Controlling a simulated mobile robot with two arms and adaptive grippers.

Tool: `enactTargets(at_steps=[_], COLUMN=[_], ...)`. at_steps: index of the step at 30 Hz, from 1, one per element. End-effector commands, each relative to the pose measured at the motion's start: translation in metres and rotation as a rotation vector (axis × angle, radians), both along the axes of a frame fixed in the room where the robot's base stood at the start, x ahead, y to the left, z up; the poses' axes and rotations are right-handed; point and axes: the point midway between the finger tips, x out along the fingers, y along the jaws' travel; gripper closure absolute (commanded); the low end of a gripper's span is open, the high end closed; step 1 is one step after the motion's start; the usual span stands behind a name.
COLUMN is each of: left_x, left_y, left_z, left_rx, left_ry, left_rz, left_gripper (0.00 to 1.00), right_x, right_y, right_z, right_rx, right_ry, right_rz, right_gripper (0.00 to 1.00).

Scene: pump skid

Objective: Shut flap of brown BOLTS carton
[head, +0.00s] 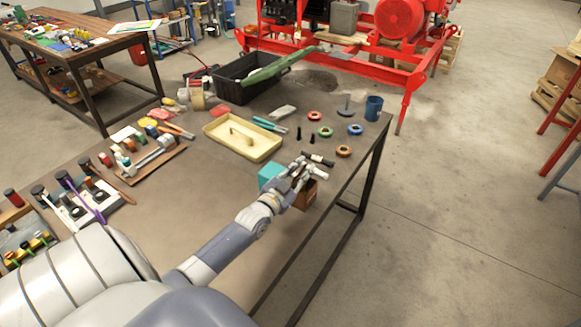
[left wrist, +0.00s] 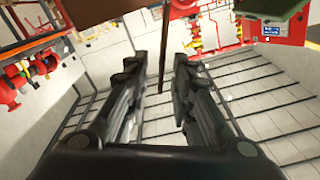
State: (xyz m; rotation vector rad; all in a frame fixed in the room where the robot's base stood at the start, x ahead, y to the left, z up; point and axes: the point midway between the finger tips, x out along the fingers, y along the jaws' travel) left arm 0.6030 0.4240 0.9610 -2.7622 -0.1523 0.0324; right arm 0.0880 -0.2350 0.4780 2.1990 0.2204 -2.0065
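The brown carton (head: 306,196) stands at the table's right front edge, mostly hidden behind my left gripper. Its lettering does not show, and I cannot tell how its flap stands. My left gripper (head: 316,168) is over the carton in the head view. In the left wrist view, its two dark fingers (left wrist: 165,65) are apart with nothing between them. A brown panel (left wrist: 95,10) at the top of that view, perhaps part of the carton, lies beyond the fingertips. I cannot tell whether the gripper touches the carton. My right gripper is not in view.
A teal box (head: 269,175) stands just left of the carton. A cream tray (head: 215,127), several coloured rings, a blue mug (head: 374,107) and a black crate (head: 230,88) are on the table (head: 195,200). Open floor lies to the right of the table.

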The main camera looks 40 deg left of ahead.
Motion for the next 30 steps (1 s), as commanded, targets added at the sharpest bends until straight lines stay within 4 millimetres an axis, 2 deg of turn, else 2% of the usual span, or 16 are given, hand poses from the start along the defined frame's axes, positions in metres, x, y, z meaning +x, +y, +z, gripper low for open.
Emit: enactTargets(at_steps=[1, 6, 12, 23, 24, 27, 30], left_x=[-0.012, -0.041, -0.062, -0.067, -0.067, -0.067, -0.066], left_y=[-0.002, -0.005, -0.007, -0.007, -0.007, -0.005, 0.005], left_z=[-0.001, -0.001, -0.001, 0.000, 0.000, -0.002, -0.006], left_rx=[-0.001, 0.000, -0.001, -0.001, -0.001, -0.017, -0.104], left_ry=[0.002, 0.002, 0.001, -0.001, 0.000, 0.002, 0.010], left_rz=[0.000, 0.000, 0.000, 0.001, 0.001, 0.005, 0.022], left_gripper=[0.78, 0.78, 0.78, 0.78, 0.80, 1.00, 1.00], right_x=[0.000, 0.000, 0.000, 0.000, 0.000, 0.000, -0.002], right_y=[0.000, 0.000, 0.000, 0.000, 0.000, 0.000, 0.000], right_z=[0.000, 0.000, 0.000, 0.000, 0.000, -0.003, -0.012], right_rx=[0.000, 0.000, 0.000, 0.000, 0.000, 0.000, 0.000], right_ry=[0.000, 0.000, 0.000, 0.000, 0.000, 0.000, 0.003], right_rz=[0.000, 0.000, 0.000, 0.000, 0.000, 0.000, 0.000], right_gripper=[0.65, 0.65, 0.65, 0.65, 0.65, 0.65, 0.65])
